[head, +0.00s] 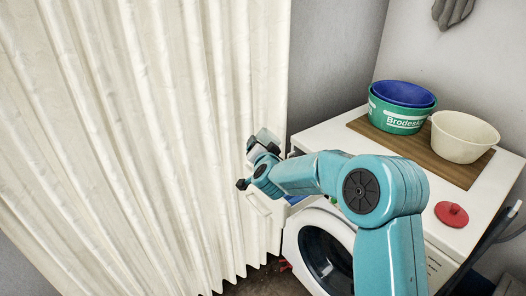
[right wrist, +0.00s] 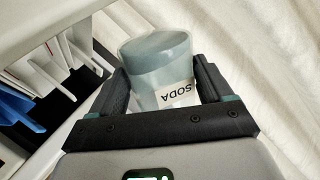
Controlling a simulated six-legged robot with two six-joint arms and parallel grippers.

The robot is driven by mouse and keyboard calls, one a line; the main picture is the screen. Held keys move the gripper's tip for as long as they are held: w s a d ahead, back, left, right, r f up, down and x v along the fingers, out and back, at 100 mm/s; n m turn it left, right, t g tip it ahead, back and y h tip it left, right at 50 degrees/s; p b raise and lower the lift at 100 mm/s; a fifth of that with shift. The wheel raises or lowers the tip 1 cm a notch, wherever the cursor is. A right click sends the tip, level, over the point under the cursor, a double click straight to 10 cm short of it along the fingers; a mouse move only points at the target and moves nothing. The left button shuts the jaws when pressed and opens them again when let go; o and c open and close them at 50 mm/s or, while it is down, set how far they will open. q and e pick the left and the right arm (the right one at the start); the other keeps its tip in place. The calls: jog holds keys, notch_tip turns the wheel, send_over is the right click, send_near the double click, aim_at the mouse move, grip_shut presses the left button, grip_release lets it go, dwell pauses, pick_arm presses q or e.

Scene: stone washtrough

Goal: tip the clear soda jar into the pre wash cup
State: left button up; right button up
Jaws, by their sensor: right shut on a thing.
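The clear soda jar (right wrist: 160,52) is grey and translucent, with a white label reading SODA, in the right wrist view. My right gripper (right wrist: 160,80) is shut on it, with one dark finger on each side. In the head view the jar (head: 268,137) shows small and partly hidden, held in front of the curtain beside the washing machine. The jar's contents are unclear. An open drawer with white dividers (right wrist: 72,52) and a blue part (right wrist: 18,100) lies left of the jar in the right wrist view. I cannot tell which part is the pre wash cup.
A pleated cream curtain (head: 130,130) hangs close to the gripper. The white washing machine (head: 330,132) carries a wooden board (head: 458,172), a green tub (head: 395,118) with a blue bowl (head: 404,92), a cream bowl (head: 463,140) and a red lid (head: 452,213).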

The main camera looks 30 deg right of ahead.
dwell(0.5)
jog(key=shift+d+m+y+b, duration=0.15)
jog(key=shift+m+y+b, duration=0.15)
jog(key=shift+m+b, duration=0.2)
jog(key=shift+r, duration=0.1)
jog(key=shift+m, duration=0.3)
jog(key=shift+d+m+y+b, duration=0.1)
jog(key=shift+m+y+b, duration=0.3)
jog(key=shift+b, duration=0.2)
jog(key=shift+y, duration=0.3)
jog(key=shift+m, duration=0.3)
